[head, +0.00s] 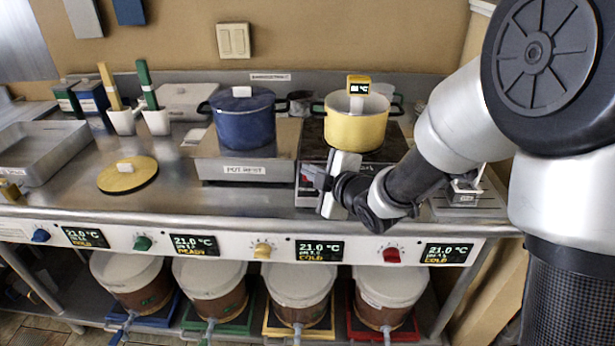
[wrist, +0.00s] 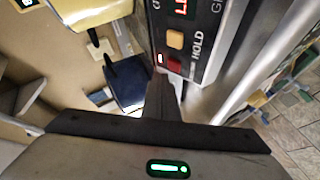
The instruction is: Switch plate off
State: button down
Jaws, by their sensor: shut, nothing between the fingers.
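The plate (head: 312,140) is a dark-topped unit right of the pot rest, with a yellow pot (head: 356,128) standing on it. Its front panel (wrist: 208,45) fills the upper middle of the wrist view, with a lit red display, an orange button (wrist: 175,40), a red switch (wrist: 174,63) and the word HOLD. A small red light shows beside the red switch. My gripper (head: 310,173) is in front of the plate and hides most of its front. Its shut, empty fingers (wrist: 160,85) point at the panel just below the red switch; I cannot tell whether they touch.
A blue pot (head: 242,122) stands on the pot rest (head: 240,170) to the left. A yellow lid (head: 127,176) lies on the steel bench. Coloured knobs and displays line the bench's front rail (head: 218,247). Several buckets (head: 298,290) stand below.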

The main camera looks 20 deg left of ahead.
jog(key=shift+f, duration=0.1)
dwell(0.3)
jog(key=shift+w+f+b, duration=0.2)
jog(key=shift+f+b, duration=0.15)
jog(key=shift+b, duration=0.35)
jog(key=shift+w+a+f+b, duration=0.1)
jog(key=shift+w+f+b, duration=0.1)
jog(key=shift+f+b, duration=0.3)
dwell(0.4)
jog(key=shift+r, duration=0.2)
jog(key=shift+s+r, duration=0.4)
jog(key=shift+r, duration=0.35)
jog(key=shift+p, duration=0.3)
notch_tip(320, 180, up, 5)
jog(key=s+p, duration=0.2)
jog(key=s, duration=0.1)
jog(key=shift+d+p, duration=0.35)
jog(key=shift+d, duration=0.1)
jog(key=shift+w+r, duration=0.1)
